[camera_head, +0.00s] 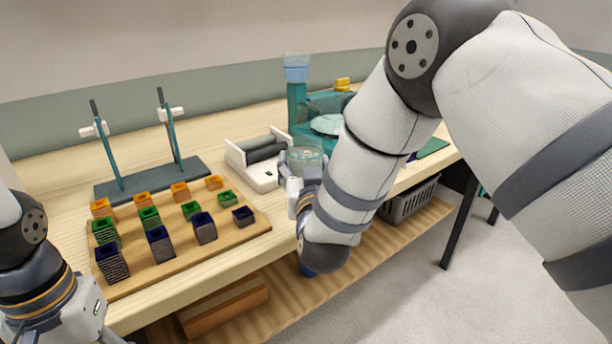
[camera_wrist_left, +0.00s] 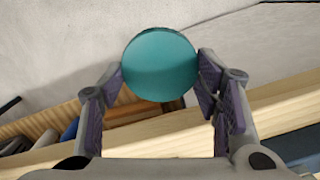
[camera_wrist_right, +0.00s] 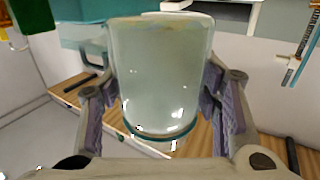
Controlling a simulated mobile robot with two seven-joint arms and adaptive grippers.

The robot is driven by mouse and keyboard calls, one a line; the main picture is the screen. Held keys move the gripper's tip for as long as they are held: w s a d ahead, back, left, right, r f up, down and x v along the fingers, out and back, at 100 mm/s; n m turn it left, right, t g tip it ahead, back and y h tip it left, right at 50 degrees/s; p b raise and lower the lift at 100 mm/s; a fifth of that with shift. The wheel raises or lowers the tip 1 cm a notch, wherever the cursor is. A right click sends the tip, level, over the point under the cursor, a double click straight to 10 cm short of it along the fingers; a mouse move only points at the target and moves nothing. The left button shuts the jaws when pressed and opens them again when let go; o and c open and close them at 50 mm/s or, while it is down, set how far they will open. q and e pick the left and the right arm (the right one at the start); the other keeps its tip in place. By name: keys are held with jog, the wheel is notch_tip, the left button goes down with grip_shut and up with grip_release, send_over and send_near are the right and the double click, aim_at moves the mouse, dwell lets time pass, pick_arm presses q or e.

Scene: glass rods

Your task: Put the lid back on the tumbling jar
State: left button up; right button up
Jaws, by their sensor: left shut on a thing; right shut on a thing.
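The lid is a round teal disc (camera_wrist_left: 160,64) in the left wrist view. My left gripper (camera_wrist_left: 160,82) is shut on it, with one finger pad at each side of its edge. In the head view only part of my left arm shows at the lower left, and the lid is out of sight. The clear tumbling jar (camera_wrist_right: 160,75) stands between the fingers of my right gripper (camera_wrist_right: 160,100), which is shut on its sides. The jar (camera_head: 304,158) also shows in the head view, beside the roller base, partly hidden by my right wrist.
A white base with dark rollers (camera_head: 259,155) is left of the jar. A teal machine (camera_head: 325,112) stands at the back. A grey basket (camera_head: 408,203) is below.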

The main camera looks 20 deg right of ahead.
pick_arm(q)
jog(key=shift+t, duration=0.5)
notch_tip(320, 180, up, 4)
jog(key=shift+w+p, duration=0.1)
jog(key=shift+p, duration=0.4)
jog(key=shift+f, duration=0.35)
pick_arm(e)
jog(key=s+a+r, duration=0.3)
jog(key=s+r, duration=0.6)
jog(key=s, duration=0.3)
jog(key=shift+s+a, duration=0.2)
jog(key=shift+a, duration=0.05)
